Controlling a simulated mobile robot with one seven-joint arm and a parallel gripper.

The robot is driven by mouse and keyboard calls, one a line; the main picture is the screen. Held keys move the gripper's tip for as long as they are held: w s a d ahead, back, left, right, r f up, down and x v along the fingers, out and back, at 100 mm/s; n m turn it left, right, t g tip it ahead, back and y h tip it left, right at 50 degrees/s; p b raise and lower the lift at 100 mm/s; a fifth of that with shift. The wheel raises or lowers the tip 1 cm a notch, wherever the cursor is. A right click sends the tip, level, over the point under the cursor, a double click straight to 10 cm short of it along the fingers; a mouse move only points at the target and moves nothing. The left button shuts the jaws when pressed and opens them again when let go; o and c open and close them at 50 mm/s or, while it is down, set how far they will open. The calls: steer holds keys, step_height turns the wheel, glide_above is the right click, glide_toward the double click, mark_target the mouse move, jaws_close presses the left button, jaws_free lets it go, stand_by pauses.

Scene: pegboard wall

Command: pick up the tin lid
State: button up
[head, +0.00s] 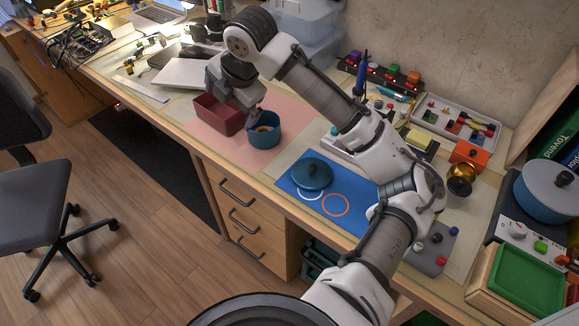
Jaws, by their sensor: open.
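A round teal lid with a small knob (312,174) lies on the blue mat (287,184), partly over a white ring outline. An open teal tin (266,137) stands on the pink mat, with something orange-yellow inside. My gripper (247,112) is above and beside the tin, between it and a dark red bin (216,117), well to the upper left of the lid. It is open and points down. Its fingertips are small here and partly hard to make out. I see nothing held in it.
An orange ring outline (336,205) on the blue mat is empty. My arm crosses the desk just right of the lid. A control panel (432,248) and a brass-coloured cup (461,179) stand to the right. The pink mat's front part (228,147) is clear.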

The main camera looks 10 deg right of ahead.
steer(key=s+d+f+g+h, duration=0.15)
steer(key=s+d, duration=0.25)
steer(key=d, duration=0.4)
steer(key=s+d+g+h, duration=0.1)
steer(key=s+d+g, duration=0.2)
steer(key=s+d, duration=0.35)
glide_above(313, 166)
step_height(313, 166, down, 7)
steer(key=shift+w+f, duration=0.1)
steer(key=shift+f+p, duration=0.7)
steer(key=shift+f, duration=2.5)
steer(key=c, duration=0.7)
steer(key=shift+r, duration=0.1)
